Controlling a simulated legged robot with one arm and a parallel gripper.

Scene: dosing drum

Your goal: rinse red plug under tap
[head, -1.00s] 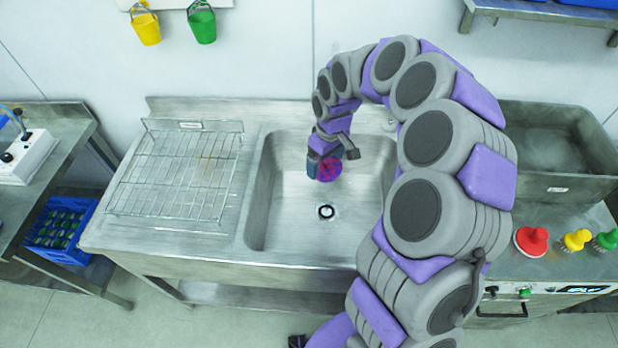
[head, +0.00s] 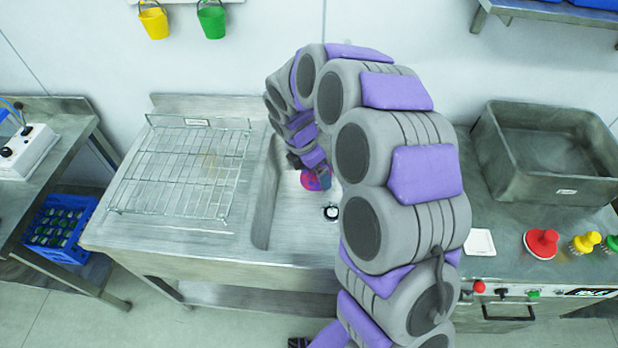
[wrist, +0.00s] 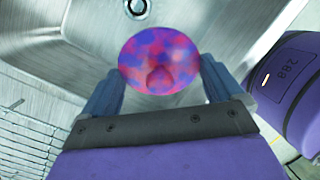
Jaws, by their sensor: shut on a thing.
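A round plug (wrist: 158,58), red mottled with blue and purple patches, sits between the two fingers of my gripper (wrist: 158,82) in the wrist view. My gripper is shut on it. In the head view the plug (head: 314,180) is over the sink basin (head: 288,220), just up-left of the drain (head: 331,212), with my gripper (head: 322,170) partly hidden by my arm. The drain also shows at the top of the wrist view (wrist: 138,6). I cannot make out the tap; my arm covers the right part of the basin. No water is visible on the plug.
A wire rack (head: 185,165) lies left of the basin. Right of my arm are a white square (head: 480,242), a red handled piece (head: 541,243), a yellow one (head: 585,242) and a deep metal tub (head: 545,150). Yellow (head: 154,21) and green (head: 212,20) buckets hang on the wall.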

